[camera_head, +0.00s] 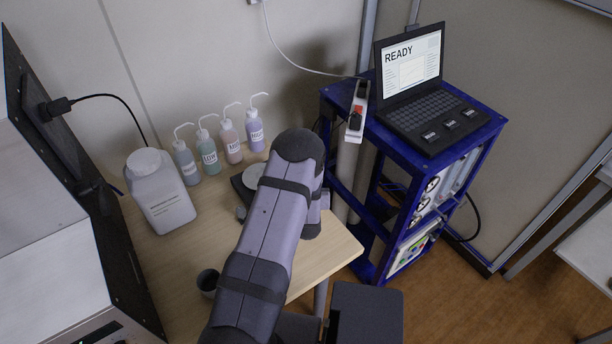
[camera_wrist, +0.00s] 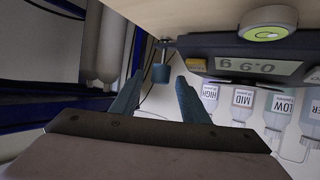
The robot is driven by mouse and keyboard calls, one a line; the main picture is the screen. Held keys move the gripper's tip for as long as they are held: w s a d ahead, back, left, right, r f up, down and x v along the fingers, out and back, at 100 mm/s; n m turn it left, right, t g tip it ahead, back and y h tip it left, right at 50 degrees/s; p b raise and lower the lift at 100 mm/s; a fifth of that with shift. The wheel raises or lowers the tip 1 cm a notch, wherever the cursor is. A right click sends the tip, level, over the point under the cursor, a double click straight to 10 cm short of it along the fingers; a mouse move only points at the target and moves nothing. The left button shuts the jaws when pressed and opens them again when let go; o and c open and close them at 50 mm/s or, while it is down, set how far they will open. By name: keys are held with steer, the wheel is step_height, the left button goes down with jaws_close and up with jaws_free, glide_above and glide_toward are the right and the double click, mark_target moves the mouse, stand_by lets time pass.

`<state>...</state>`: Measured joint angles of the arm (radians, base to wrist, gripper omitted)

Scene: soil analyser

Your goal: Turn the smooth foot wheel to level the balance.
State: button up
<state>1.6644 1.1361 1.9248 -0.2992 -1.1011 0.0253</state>
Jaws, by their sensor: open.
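The dark balance (camera_wrist: 240,62) appears upside down in the wrist view, with a lit display (camera_wrist: 258,67) and a round green bubble level (camera_wrist: 265,33). A small blue-teal cylinder (camera_wrist: 160,73), apparently a foot wheel, sits at its left corner; its surface is too small to judge as smooth. My gripper (camera_wrist: 160,79) is open, its two teal fingers on either side of the cylinder in the picture. I cannot tell whether they touch it. In the head view the balance (camera_head: 240,190) with its pale pan (camera_head: 254,175) is partly behind my arm, and my gripper is hidden.
Several labelled wash bottles (camera_head: 208,152) and a large white jug (camera_head: 160,190) stand left and behind on the wooden table (camera_head: 165,275). A dark cup (camera_head: 208,281) is near the front. A blue rack (camera_head: 335,150) with a laptop (camera_head: 415,85) reading READY stands right.

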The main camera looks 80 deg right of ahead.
steer(key=shift+x, duration=1.05)
jaws_close()
steer(key=shift+s+n+t, duration=0.1)
steer(key=shift+n+t, duration=0.3)
steer(key=shift+t, duration=0.1)
